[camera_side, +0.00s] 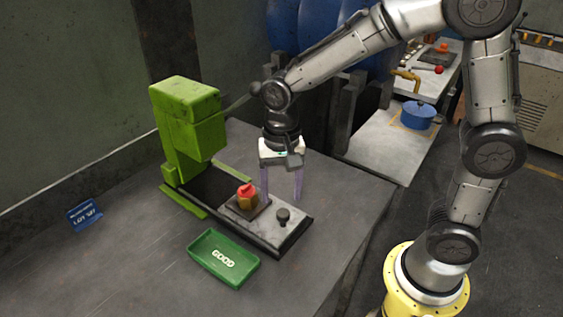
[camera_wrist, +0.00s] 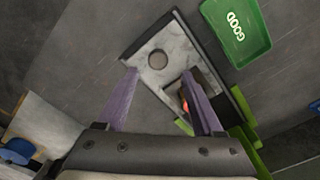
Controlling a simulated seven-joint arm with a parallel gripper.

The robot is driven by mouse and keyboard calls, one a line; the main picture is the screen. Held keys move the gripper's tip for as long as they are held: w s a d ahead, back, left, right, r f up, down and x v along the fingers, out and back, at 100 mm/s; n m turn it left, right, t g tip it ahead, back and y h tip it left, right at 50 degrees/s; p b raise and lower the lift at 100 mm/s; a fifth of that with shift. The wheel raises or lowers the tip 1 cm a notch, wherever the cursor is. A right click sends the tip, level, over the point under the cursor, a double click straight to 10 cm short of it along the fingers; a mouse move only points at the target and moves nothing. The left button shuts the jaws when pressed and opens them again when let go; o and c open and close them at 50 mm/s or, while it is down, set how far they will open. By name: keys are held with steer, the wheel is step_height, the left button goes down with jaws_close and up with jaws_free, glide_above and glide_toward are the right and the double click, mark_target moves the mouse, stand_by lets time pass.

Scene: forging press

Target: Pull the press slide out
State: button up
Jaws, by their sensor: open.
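The green press (camera_side: 188,130) stands at the left of the table, with a dark rail running out from its foot. The grey press slide (camera_side: 268,226) sits at the outer end of this rail, clear of the press head. It bears a dark round knob (camera_side: 283,215) and a glowing orange-red workpiece (camera_side: 247,196) on a small block. My gripper (camera_side: 282,197) is open and points down above the slide, fingers apart and empty. In the wrist view the knob (camera_wrist: 158,60) shows beyond the gap between my fingertips (camera_wrist: 160,72); the right finger partly hides the workpiece (camera_wrist: 184,103).
A green tray marked GOOD (camera_side: 205,247) lies in front of the slide. A blue sign (camera_side: 85,215) stands at the left. A blue pot (camera_side: 418,116) sits on a separate bench behind. The table's right side is clear.

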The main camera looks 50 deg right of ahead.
step_height(320, 180, up, 9)
steer(key=shift+f, duration=0.15)
stand_by(0.4)
steer(key=s+d+r+n+t, duration=0.1)
steer(key=s+d+r+t, duration=0.15)
steer(key=s, duration=0.35)
steer(key=s+d+r+n+t, duration=0.1)
steer(key=s+d+r+t, duration=0.1)
steer(key=s+d, duration=0.3)
steer(key=s+f+n, duration=0.1)
steer(key=n, duration=0.1)
steer(key=s+f+n, duration=0.1)
steer(key=s+n, duration=0.1)
steer(key=s+f+n+t, duration=0.1)
steer(key=n, duration=0.2)
steer(key=shift+s+a+f, duration=0.2)
steer(key=shift+s+a, duration=0.05)
steer(key=shift+s, duration=0.1)
